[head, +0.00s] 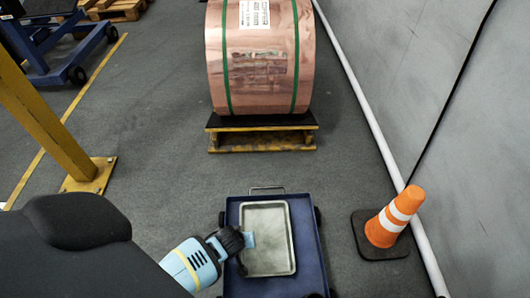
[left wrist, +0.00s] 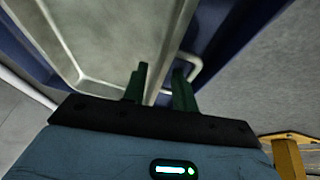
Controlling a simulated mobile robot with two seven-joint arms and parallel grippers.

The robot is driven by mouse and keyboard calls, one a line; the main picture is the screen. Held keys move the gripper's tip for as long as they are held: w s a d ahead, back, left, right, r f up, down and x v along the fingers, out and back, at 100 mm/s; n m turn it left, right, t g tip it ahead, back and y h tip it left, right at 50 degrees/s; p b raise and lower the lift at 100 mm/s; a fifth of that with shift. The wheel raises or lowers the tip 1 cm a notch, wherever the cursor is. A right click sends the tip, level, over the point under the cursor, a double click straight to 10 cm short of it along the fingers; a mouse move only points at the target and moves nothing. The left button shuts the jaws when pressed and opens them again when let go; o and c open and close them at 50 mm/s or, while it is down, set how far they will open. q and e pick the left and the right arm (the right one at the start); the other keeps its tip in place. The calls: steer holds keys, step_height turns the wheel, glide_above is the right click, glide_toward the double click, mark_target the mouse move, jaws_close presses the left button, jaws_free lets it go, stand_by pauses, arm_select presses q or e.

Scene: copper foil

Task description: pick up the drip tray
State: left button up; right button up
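The drip tray (head: 266,240) is a shallow grey metal tray lying flat on a dark blue cart (head: 308,232). My left gripper (head: 249,240) is at the tray's left edge in the head view. In the left wrist view the two green fingers (left wrist: 161,88) are apart, with the rim of the tray (left wrist: 112,45) running between them. One finger is over the inside of the tray and the other is outside the rim. A gap shows between the fingers, and I see no clear contact with the rim. My right gripper is not in view.
A copper foil roll (head: 260,60) stands on a yellow pallet (head: 262,137) beyond the cart. An orange and white cone (head: 394,216) stands right of the cart, near the grey wall (head: 480,150). A yellow post (head: 45,115) stands at left. Bare floor lies between cart and pallet.

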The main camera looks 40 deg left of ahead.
arm_select(q)
steer(key=shift+b+x, duration=0.45)
steer(key=shift+x, duration=0.7)
steer(key=shift+r, duration=0.1)
jaws_close()
steer(key=shift+d, duration=0.1)
steer(key=shift+r, duration=0.15)
step_height(320, 180, up, 9)
steer(key=p, duration=0.5)
steer(key=shift+p, duration=0.35)
steer(key=shift+r, duration=0.4)
